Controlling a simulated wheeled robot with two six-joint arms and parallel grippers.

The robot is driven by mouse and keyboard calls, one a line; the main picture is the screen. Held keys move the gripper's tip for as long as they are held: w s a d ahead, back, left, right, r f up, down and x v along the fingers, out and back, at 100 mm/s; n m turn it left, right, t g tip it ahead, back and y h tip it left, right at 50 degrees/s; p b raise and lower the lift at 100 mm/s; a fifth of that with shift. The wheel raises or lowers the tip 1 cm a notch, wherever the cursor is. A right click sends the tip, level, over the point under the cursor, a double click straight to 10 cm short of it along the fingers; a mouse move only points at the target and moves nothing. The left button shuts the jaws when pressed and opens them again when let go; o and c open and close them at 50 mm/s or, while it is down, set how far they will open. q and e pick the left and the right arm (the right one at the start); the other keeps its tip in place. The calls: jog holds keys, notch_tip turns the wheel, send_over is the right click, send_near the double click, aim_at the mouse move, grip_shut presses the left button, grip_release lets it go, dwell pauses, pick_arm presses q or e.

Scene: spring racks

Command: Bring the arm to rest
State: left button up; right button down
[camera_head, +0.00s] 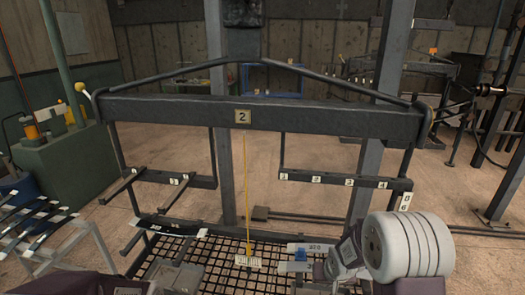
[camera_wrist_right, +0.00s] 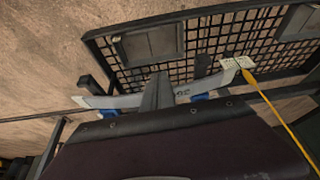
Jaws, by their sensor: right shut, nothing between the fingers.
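My right gripper (camera_head: 322,269) is in front of the hanging rack (camera_head: 180,116), low at its right side. In the right wrist view its dark fingers (camera_wrist_right: 158,92) are shut, with nothing seen held. A pale strip with a number label (camera_wrist_right: 215,88) and blue pieces (camera_wrist_right: 199,97) lies just beyond the fingertips; I cannot tell whether they touch. In the head view the blue piece (camera_head: 300,255) is just left of the gripper. My left gripper is out of view; only dark purple parts of mine show at the bottom left.
A yellow rod (camera_head: 247,190) hangs from the beam's plate marked 2, down to a small tag (camera_head: 247,262). A black mesh tray (camera_head: 215,250) spans the rack's bottom. Numbered side bars (camera_head: 335,179) flank it. Dark strips (camera_head: 40,225) lie on a stand at left.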

jog(key=s+a+r, duration=0.5)
jog(key=s+r, duration=0.1)
jog(key=s+a+f+n+g+y, duration=0.1)
jog(key=s+g, duration=0.2)
jog(key=s, duration=0.8)
jog(key=shift+s+f+n, duration=0.15)
jog(key=shift+f+n, duration=0.2)
jog(key=shift+n, duration=0.05)
jog(key=shift+s, duration=0.1)
